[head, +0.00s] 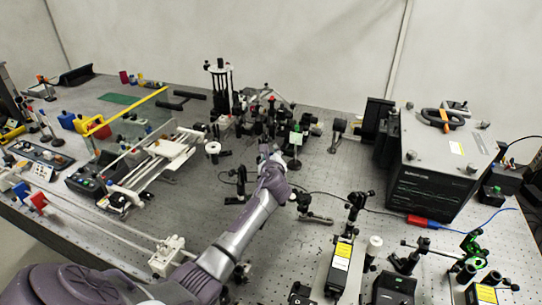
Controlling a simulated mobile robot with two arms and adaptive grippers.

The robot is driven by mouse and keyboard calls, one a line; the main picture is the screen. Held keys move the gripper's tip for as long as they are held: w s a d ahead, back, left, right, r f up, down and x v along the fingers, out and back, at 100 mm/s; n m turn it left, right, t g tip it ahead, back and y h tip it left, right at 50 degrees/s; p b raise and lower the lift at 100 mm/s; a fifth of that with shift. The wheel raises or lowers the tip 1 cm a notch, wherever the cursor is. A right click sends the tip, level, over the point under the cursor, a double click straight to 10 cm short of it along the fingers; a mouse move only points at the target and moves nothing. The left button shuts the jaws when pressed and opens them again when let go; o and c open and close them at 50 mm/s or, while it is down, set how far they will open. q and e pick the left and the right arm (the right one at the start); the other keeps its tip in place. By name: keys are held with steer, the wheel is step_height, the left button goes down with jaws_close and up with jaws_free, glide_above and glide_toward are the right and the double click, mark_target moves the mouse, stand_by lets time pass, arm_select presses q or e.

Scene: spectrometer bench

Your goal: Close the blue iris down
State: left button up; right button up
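My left arm reaches in from the bottom left. Its gripper (266,151) is over the middle of the optical bench (330,180), close to a cluster of dark posts and mounts. It is small in the picture and I cannot tell whether its fingers are open or shut, or whether they touch anything. I cannot pick out the blue iris for certain among the small mounts; it may be hidden behind the gripper or too small to tell. A mount with a green top and a white card (296,139) stands just right of the gripper. My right gripper is not in view.
A large grey-topped box (440,170) stands at the right. Dense mounts (225,95) stand behind the gripper. A white rail assembly (160,155) lies to the left. Yellow-labelled boxes (340,262) stand at the front right. Some bare bench lies right of my forearm.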

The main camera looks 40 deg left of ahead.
arm_select(q)
steer(key=v, duration=1.2)
stand_by(0.3)
